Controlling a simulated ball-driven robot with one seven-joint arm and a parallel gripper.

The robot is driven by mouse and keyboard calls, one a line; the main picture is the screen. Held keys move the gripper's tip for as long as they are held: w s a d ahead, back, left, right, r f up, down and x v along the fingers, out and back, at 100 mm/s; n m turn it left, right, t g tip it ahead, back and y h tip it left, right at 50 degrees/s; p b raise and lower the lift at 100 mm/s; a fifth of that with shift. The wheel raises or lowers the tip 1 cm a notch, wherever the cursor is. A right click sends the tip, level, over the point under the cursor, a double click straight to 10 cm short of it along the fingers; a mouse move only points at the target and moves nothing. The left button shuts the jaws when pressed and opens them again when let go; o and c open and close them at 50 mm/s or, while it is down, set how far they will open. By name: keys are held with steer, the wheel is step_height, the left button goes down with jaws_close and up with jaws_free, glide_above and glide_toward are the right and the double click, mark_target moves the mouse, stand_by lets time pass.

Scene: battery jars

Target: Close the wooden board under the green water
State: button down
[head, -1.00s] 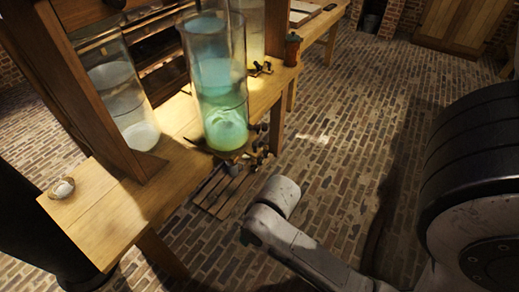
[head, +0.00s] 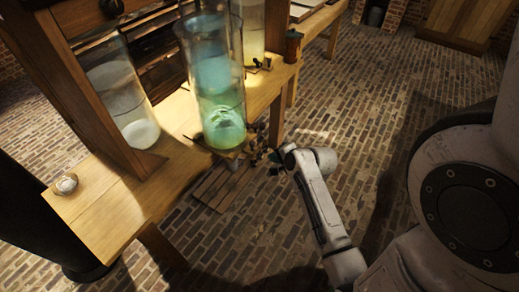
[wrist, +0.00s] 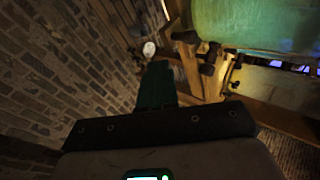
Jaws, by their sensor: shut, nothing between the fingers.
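The tall glass jar of green water (head: 222,125) stands at the front edge of the wooden table; its lower part fills the top right of the wrist view (wrist: 255,25). A thin wooden board (head: 232,154) shows just under the jar, jutting at the table edge. How far it stands out is hard to tell. My gripper (head: 272,157) is just right of the board, at about table-edge height. In the wrist view my dark green fingers (wrist: 157,82) are shut and empty, pointing toward wooden parts and dark knobs (wrist: 207,68) below the jar. I cannot see any contact.
Another jar of clear water (head: 123,95) stands left behind a wooden post (head: 90,100). A slatted wooden pallet (head: 213,190) lies on the floor below. The brick floor (head: 370,110) at right is open.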

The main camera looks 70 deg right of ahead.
mark_target(253, 149)
steer(key=shift+w+d+f, duration=0.55)
steer(key=shift+w+d, duration=0.1)
steer(key=shift+w, duration=0.55)
steer(key=shift+w+d+f, duration=0.55)
steer(key=shift+w+d, duration=0.05)
steer(key=shift+w, duration=0.6)
steer(key=shift+w+d+f, duration=0.55)
steer(key=shift+w+d, duration=0.1)
steer(key=shift+w, duration=0.55)
steer(key=w+d+b, duration=0.2)
steer(key=w+b, duration=0.1)
steer(key=w, duration=0.5)
steer(key=w+d+b, duration=0.1)
steer(key=w+b, duration=0.3)
steer(key=w, duration=0.4)
steer(key=w+d+b, duration=0.2)
steer(key=w+b, duration=0.2)
steer(key=w, duration=0.4)
steer(key=shift+d+f, duration=0.2)
steer(key=shift+d, duration=0.15)
steer(key=shift+w+d+r+b, duration=0.1)
steer(key=shift+w+r+b, duration=0.05)
steer(key=shift+w+b, duration=0.3)
steer(key=shift+w+r, duration=0.2)
steer(key=shift+r, duration=0.1)
